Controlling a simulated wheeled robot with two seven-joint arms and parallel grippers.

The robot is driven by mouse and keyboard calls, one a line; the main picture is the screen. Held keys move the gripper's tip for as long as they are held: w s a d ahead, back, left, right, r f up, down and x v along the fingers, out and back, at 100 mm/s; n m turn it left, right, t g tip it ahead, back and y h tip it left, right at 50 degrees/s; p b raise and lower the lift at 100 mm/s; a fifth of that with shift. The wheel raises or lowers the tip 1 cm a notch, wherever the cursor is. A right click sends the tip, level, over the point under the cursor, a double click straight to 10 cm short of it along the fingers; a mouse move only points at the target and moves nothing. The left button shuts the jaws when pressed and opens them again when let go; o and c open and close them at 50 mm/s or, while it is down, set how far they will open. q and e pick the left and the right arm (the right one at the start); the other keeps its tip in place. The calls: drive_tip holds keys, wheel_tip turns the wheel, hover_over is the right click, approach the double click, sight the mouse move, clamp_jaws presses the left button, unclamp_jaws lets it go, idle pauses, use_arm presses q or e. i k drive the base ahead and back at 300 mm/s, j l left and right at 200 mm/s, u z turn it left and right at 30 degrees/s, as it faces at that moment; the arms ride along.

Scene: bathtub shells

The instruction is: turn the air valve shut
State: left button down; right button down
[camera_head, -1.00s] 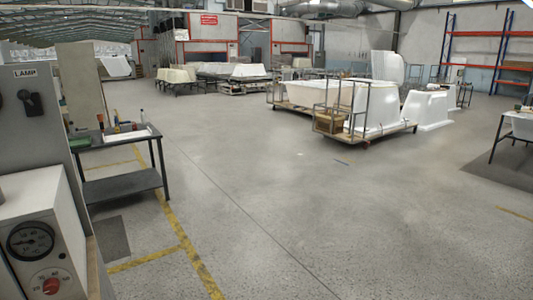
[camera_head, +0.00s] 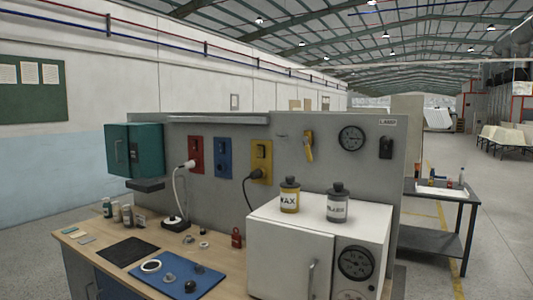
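A grey upright panel (camera_head: 225,150) stands behind a wooden workbench. A small yellow lever handle (camera_head: 309,146) is mounted on it, right of centre, and hangs roughly downward with a slight tilt. It looks like the air valve, but no label on it is readable. A round black pressure gauge (camera_head: 351,138) is fixed to the panel just right of the lever. Neither of my grippers is in view.
A white oven-like box (camera_head: 290,258) with wax (camera_head: 289,198) and a second bottle (camera_head: 338,205) on top stands in front of the panel. The bench (camera_head: 70,238) holds a blue mat (camera_head: 183,283) and small items. A dark side table (camera_head: 440,193) stands right. Open floor lies at the far right.

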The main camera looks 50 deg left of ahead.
sight(305, 139)
drive_tip(key=u, duration=1.4)
drive_tip(key=j, duration=0.45)
